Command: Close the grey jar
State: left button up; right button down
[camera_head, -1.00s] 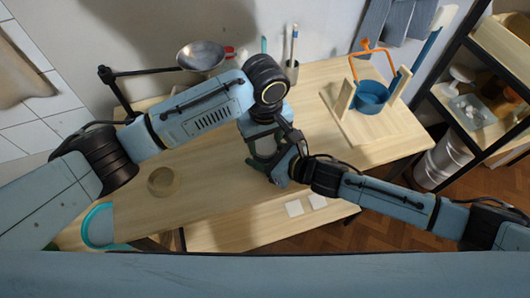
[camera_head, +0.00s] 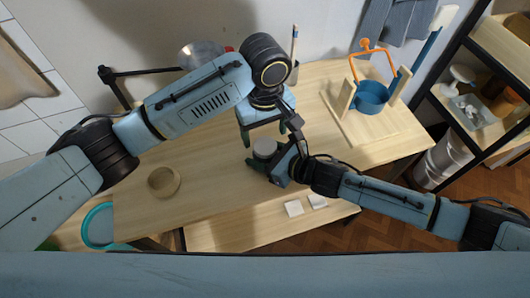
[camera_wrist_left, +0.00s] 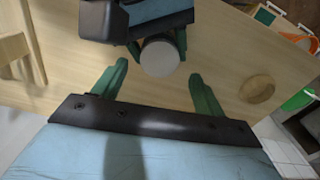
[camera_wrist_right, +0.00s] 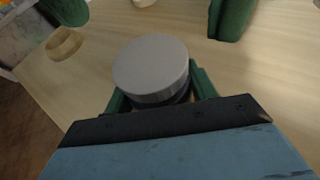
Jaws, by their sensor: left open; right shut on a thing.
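The grey jar (camera_head: 264,148) stands on the wooden table in the head view, with a round light-grey lid (camera_wrist_right: 150,67) on top. In the right wrist view the lid appears to lie flat over the darker jar body, most of which is hidden. My right gripper (camera_head: 268,166) is shut around the jar body below the lid. My left gripper (camera_head: 263,132) is open and empty, behind and above the jar. In the left wrist view the lid (camera_wrist_left: 160,57) shows between and beyond its spread green fingers, apart from them.
A shallow round wooden dish (camera_head: 164,181) stands left of the jar. A blue pot with an orange handle (camera_head: 371,96) is on a wooden stand at the right. A metal bowl (camera_head: 199,52) is at the back. Two white tiles (camera_head: 294,208) lie low in front. Table between jar and dish is clear.

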aim_at(265, 145)
pick_arm(q)
jog(key=shift+r, duration=0.25)
jog(key=shift+c, duration=0.3)
jog(key=shift+r, duration=0.15)
jog(key=shift+r+n, duration=1.6)
jog(key=shift+n, duration=0.1)
notch_tip(265, 145, down, 8)
jog(key=shift+f, duration=0.1)
